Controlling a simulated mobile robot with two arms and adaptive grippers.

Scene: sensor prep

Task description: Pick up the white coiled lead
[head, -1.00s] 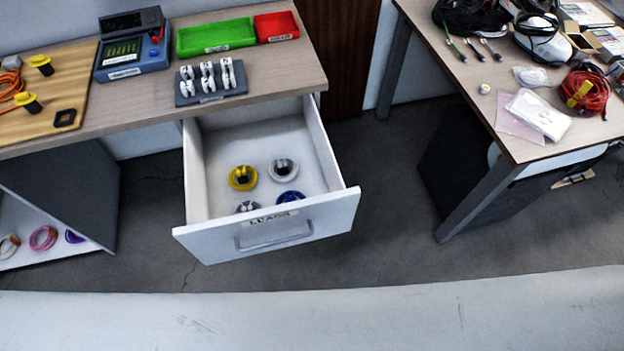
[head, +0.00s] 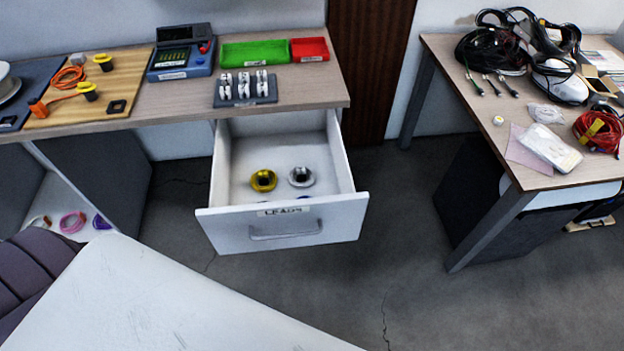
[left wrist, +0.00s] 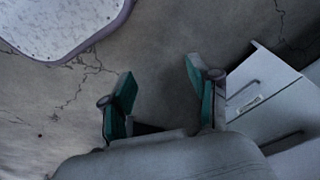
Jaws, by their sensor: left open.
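The white coiled lead (head: 301,177) lies inside the open drawer (head: 224,170), right of the yellow coiled lead (head: 263,180). A little of a blue lead (head: 303,198) shows behind the drawer front, which hides the rest of it. In the left wrist view my left gripper (left wrist: 158,88) is open and empty, with its two teal-padded fingers apart over the grey floor. The drawer front (left wrist: 272,92) is to its right there, and no lead shows in that view. Neither gripper shows in the head view.
The drawer hangs under a desk (head: 180,108) bearing a blue meter (head: 181,62), green tray (head: 255,54), red tray (head: 310,49) and grey rack (head: 245,102). A cluttered second desk (head: 480,130) stands right. A white surface (head: 150,300) fills the lower left. Floor between desks is clear.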

